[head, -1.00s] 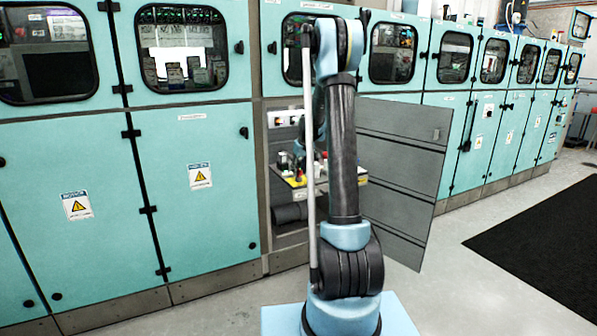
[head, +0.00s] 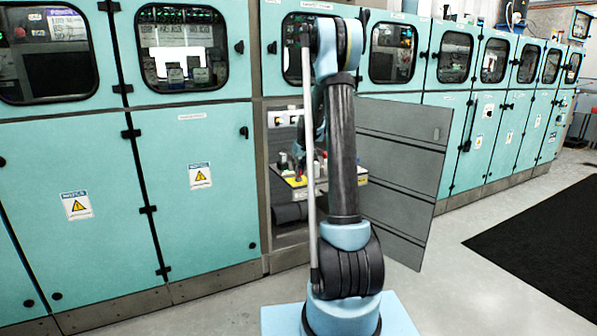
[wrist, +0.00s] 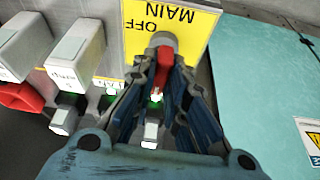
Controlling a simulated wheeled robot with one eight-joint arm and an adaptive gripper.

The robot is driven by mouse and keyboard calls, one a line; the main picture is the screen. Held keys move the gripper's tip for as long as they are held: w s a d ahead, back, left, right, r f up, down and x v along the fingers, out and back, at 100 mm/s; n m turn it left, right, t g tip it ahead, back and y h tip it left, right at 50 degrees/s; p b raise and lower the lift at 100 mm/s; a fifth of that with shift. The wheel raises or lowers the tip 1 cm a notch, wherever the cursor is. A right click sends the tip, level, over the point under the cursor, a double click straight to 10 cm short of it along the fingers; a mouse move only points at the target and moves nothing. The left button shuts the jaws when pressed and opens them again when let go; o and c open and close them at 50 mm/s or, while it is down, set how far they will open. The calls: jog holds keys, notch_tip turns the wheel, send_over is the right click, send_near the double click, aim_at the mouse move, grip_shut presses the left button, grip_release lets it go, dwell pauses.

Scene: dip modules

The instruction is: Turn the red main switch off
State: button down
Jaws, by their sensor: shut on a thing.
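The red main switch (wrist: 163,64) is at the upper middle of the wrist view, beside a yellow label (wrist: 190,25) that reads MAIN and OFF upside down. My gripper (wrist: 168,82) reaches up from the bottom of the wrist view, its fingers closed around the red switch handle. The fingers hide part of the handle. In the head view my arm covers most of the gripper and the switch. The open cabinet's panel (head: 288,180) with its yellow edge shows to the left of my arm.
White switch modules (wrist: 75,50) and another red part (wrist: 20,97) lie left of my gripper in the wrist view. The open grey door (head: 405,150) stands right of my arm. Teal cabinets (head: 190,190) line the wall. A black mat (head: 545,245) lies on clear floor at right.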

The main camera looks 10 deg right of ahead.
jog(key=m, duration=0.2)
jog(key=m+h, duration=0.1)
jog(key=m, duration=0.1)
jog(key=shift+a+h, duration=0.15)
jog(key=shift+h, duration=0.15)
jog(key=m, duration=0.2)
jog(key=m+h, duration=0.1)
jog(key=m, duration=0.1)
jog(key=shift+a+h, duration=0.1)
jog(key=shift+h, duration=0.2)
jog(key=m+g+h, duration=0.1)
jog(key=m, duration=0.4)
jog(key=shift+w+a, duration=0.1)
jog(key=shift+w, duration=0.05)
jog(key=shift+m+g+h, duration=0.5)
jog(key=shift+m+g, duration=0.4)
jog(key=shift+m, duration=1)
jog(key=c, duration=1.6)
grip_release()
